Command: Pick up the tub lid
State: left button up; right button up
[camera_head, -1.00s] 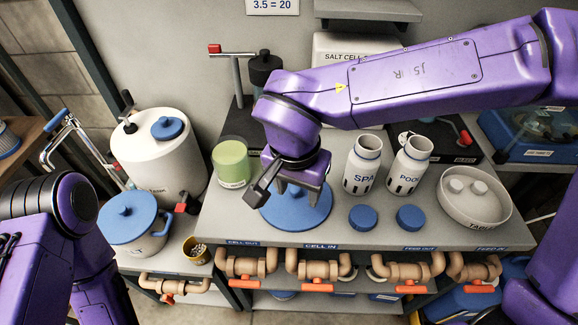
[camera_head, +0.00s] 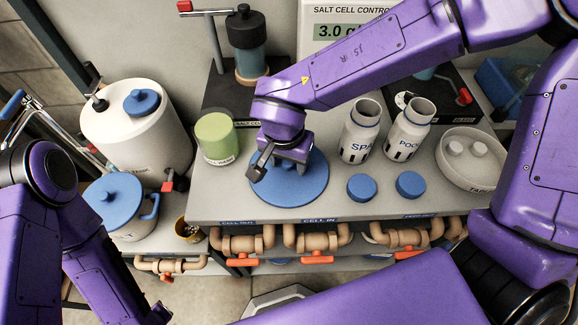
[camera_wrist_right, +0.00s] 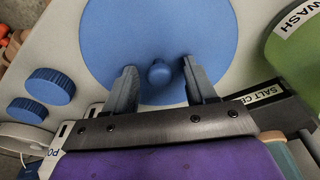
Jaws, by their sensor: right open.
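The tub lid is a large flat blue disc (camera_head: 308,188) lying on the grey counter in the head view, with a small round knob at its centre. My right gripper (camera_head: 282,168) is over the lid and hides part of it. In the right wrist view the lid (camera_wrist_right: 150,25) fills the upper middle. The open fingers of my right gripper (camera_wrist_right: 158,76) stand on either side of the knob (camera_wrist_right: 158,72), with a gap on both sides. Whether the fingertips touch the disc cannot be told. Only part of my left arm shows, at the lower left; its gripper is out of view.
A green wash tub (camera_head: 215,138) stands close left of the lid. The spa bottle (camera_head: 361,130) and pool bottle (camera_head: 408,128) stand to the right, with two blue caps (camera_head: 361,187) (camera_head: 410,184) in front. A tablet dish (camera_head: 472,158) is farther right. Pipes with orange valves (camera_head: 317,257) run below the counter edge.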

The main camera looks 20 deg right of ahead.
grip_shut()
